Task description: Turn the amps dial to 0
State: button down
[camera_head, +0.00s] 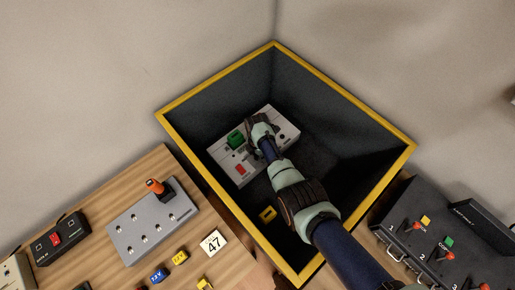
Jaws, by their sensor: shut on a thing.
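A light grey control panel (222,152) lies inside a deep dark box with a yellow rim (215,76). It carries a green block (236,140), a small red part (239,169) and a small dark round part (282,137) at its right. My gripper (254,122) reaches down into the box and is at the panel's upper middle, right of the green block. It is shut on a small part there, apparently the dial, which its fingers mostly hide. The dial's markings, pointer and setting are too small or hidden to read.
The box walls surround my arm closely. A yellow piece (267,214) is by the near wall. A wooden table (150,172) at left holds a grey switch panel (128,228), a black switch box (72,236) and tags. A black unit with red switches (405,213) stands at right.

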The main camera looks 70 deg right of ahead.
jog(key=c, duration=0.8)
grip_release()
notch_tip(320, 180, up, 12)
jog(key=shift+r, duration=0.1)
